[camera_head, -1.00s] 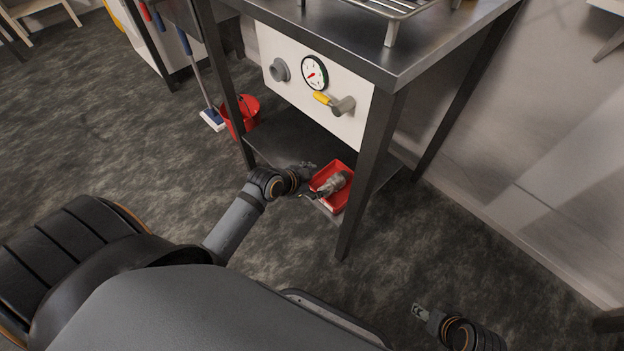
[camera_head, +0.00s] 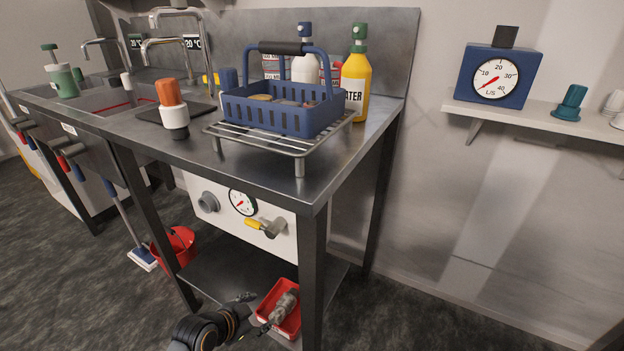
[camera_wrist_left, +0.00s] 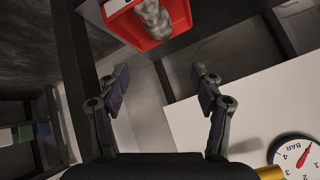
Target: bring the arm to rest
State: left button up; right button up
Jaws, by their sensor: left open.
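My left arm comes in low in the head view. Its left gripper (camera_head: 252,314) is open and empty beside a red tray (camera_head: 262,308) on the bench's lower shelf. The tray holds a grey metal fitting (camera_head: 286,304). In the left wrist view, the two fingers of my left gripper (camera_wrist_left: 160,74) stand apart with nothing between them. The red tray (camera_wrist_left: 182,12) and fitting (camera_wrist_left: 153,18) show beyond the fingertips at the top. My right gripper is not in view.
A white panel (camera_head: 284,241) with a gauge (camera_head: 243,202) and a yellow-handled valve (camera_head: 256,223) is above the shelf. A bench leg (camera_head: 312,270) stands right of the tray. A blue basket (camera_head: 270,117) sits on a wire rack. A red bucket (camera_head: 182,250) is at left.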

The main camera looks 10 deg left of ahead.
pick_arm(q)
jog(key=s+f+n+g+y, duration=0.15)
jog(key=s+f+n, duration=0.3)
jog(key=s, duration=0.45)
jog(key=s+f+n+g+y, duration=0.1)
jog(key=s+f+n+g, duration=0.3)
jog(key=s, duration=0.6)
jog(key=s+a+g+p, duration=0.1)
jog(key=s+a+p, duration=0.2)
jog(key=s+p, duration=0.5)
jog(key=s+a+g+y+p, duration=0.1)
jog(key=s+a+p, duration=0.3)
jog(key=p, duration=2)
jog(key=s, duration=0.5)
jog(key=shift+f, duration=0.15)
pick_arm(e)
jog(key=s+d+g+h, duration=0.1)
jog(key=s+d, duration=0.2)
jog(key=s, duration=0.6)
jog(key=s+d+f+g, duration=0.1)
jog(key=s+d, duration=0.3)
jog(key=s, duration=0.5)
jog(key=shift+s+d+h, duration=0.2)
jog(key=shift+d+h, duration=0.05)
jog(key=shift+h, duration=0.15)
pick_arm(q)
jog(key=shift+s+y, duration=0.1)
jog(key=shift+y, duration=0.15)
jog(key=shift+n, duration=0.25)
